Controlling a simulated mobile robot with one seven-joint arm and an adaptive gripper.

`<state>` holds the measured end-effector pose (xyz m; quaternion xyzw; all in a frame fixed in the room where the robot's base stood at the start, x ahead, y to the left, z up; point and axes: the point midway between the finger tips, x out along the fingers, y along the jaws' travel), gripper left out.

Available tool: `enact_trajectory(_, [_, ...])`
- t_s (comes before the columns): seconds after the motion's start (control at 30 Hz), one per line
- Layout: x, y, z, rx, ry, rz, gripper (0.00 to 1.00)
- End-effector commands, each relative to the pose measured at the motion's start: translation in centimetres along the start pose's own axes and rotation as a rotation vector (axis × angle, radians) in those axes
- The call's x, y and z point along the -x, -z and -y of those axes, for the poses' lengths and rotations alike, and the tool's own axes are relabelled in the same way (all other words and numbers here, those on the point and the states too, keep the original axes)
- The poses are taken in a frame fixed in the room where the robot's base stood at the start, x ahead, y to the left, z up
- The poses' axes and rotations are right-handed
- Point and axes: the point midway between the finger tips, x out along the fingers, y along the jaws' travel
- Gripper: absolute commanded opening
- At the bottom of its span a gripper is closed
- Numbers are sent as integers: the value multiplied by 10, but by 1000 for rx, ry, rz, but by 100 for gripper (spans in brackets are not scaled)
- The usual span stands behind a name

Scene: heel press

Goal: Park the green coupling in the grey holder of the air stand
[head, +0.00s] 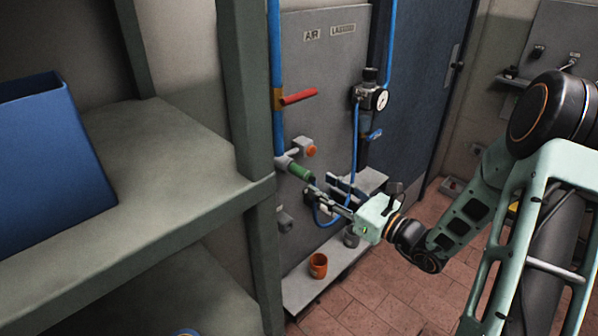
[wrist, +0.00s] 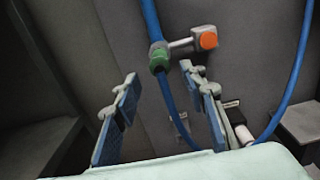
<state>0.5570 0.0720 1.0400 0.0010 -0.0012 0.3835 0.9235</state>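The green coupling (head: 300,171) sits at the end of the short outlet on the blue pipe, on the grey panel. It also shows in the wrist view (wrist: 159,60), with a blue hose running down from it. My gripper (head: 323,190) is just in front of the coupling, pointing at the panel. In the wrist view my gripper (wrist: 159,76) is open, its fingers apart and nothing between the pads. The coupling appears beyond the fingertips. A grey bracket (head: 285,219) is on the panel below the outlet; I cannot tell for sure that it is the grey holder.
A grey fitting with an orange end (head: 310,150) is beside the coupling. A red lever (head: 298,97) and a gauge (head: 381,99) are above. An orange cup (head: 318,266) stands on the low ledge. A shelf (head: 180,160) with a blue bin (head: 50,150) fills the left.

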Motion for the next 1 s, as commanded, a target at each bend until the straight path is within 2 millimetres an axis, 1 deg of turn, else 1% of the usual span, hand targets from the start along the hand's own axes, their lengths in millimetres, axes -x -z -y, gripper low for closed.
enact_trajectory(0.17, [-2,0,0,1,-2,-1,39])
enact_trajectory(0.27, [-8,0,-1,1,-3,-1,39])
enact_trajectory(0.37, [-18,0,-1,1,-4,0,39])
enact_trajectory(0.7, [-67,1,-1,1,-4,-1,39])
enact_trajectory(0.83, [-80,1,0,1,-2,0,39])
enact_trajectory(1.0, [-89,1,-1,1,-3,-2,39])
